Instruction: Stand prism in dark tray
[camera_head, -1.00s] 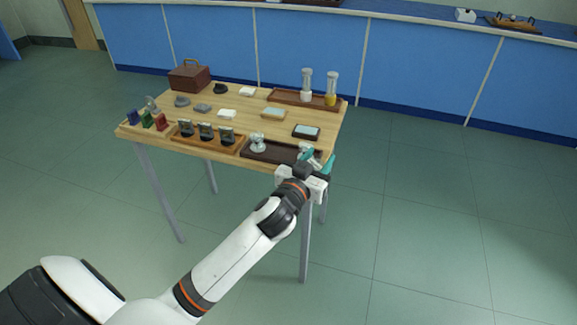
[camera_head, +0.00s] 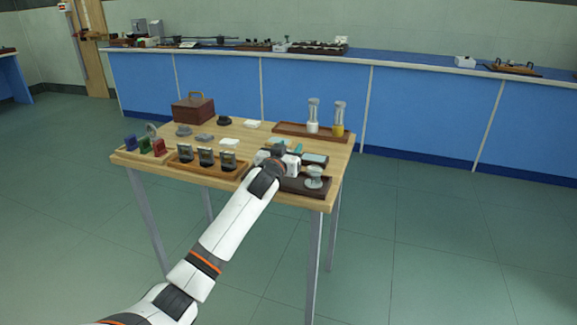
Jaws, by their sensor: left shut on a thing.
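The dark tray (camera_head: 291,186) lies at the front right of the wooden table. A pale, clear piece on a round foot (camera_head: 315,177) stands upright in its right part. My left gripper (camera_head: 284,148) is over the tray's left part and its back edge, with teal fingertips pointing away from me. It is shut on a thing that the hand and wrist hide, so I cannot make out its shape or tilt. I cannot pick out the prism for certain. My right gripper is not in view.
A dark pad with a pale top (camera_head: 314,158) lies just behind the tray. An orange-brown tray (camera_head: 189,167) with several dark-framed pieces is to the left. A brown tray (camera_head: 290,131) with two cylinders stands at the back. A brown case (camera_head: 193,111) is back left.

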